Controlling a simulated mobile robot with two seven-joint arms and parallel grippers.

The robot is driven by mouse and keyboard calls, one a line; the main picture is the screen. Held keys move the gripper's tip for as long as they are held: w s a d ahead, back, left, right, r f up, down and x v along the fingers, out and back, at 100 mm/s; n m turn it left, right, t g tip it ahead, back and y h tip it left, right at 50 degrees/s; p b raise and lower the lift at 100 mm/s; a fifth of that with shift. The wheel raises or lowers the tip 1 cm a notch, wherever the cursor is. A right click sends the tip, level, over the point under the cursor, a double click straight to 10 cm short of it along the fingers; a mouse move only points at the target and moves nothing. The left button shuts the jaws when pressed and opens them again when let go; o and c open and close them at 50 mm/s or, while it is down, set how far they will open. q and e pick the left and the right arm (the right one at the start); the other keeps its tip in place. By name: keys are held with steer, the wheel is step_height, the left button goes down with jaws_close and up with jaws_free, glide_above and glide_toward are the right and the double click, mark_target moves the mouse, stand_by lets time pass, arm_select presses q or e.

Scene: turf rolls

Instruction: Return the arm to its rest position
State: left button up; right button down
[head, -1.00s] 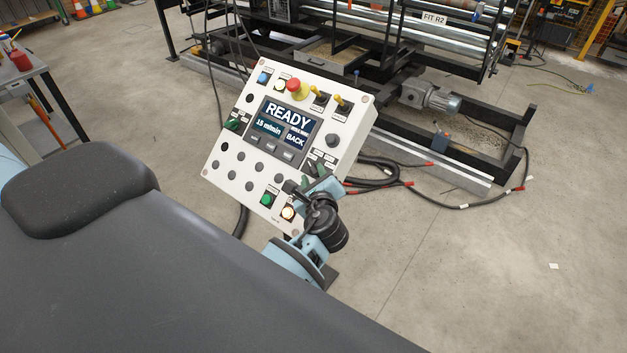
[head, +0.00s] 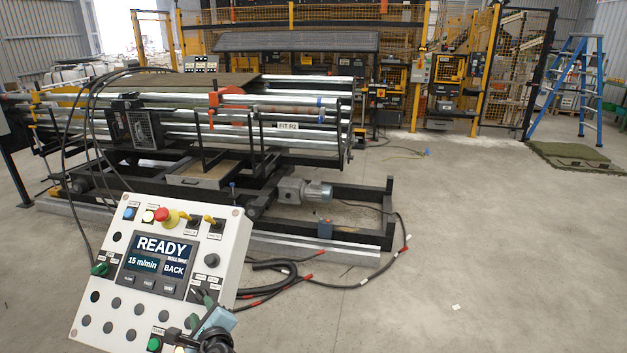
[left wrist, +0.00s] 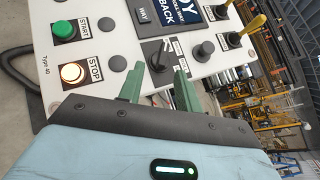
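My left gripper (head: 203,297) is at the lower right part of the white control panel (head: 225,240), with my arm coming up from the bottom edge. In the left wrist view its two green fingers (left wrist: 159,82) stand apart with nothing between them. They point at the panel, near a black selector switch (left wrist: 158,56); whether they touch the panel I cannot tell. The panel's screen (head: 160,256) reads READY, 15 m/min and BACK. The STOP button (left wrist: 73,73) glows and the green START button (left wrist: 65,31) is beside it. My right gripper is not in view.
A turf-roll machine (head: 215,110) with rollers stands behind the panel, its geared motor (head: 303,190) low at the right. Cables (head: 270,275) lie on the floor right of the panel. A blue ladder (head: 575,90) stands far right.

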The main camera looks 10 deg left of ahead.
arm_select(q)
steer(key=s+d+f+n+g+h, duration=0.1)
steer(key=s+d+f+n+h, duration=0.2)
steer(key=s+f, duration=0.35)
steer(key=s+d+f+n+h, duration=0.2)
steer(key=s+f+n+h, duration=0.1)
steer(key=s+f, duration=0.35)
steer(key=s+d+f+n+h, duration=0.2)
steer(key=s+d+n, duration=0.1)
steer(key=s+n, duration=0.3)
steer(key=s+d+f+n+g+h, duration=0.1)
steer(key=s+d+f+n+h, duration=0.1)
steer(key=s+n, duration=0.4)
steer(key=s+f+h, duration=0.1)
steer(key=s, duration=0.4)
steer(key=shift+d+f+n, duration=0.3)
steer(key=shift+d, duration=0.1)
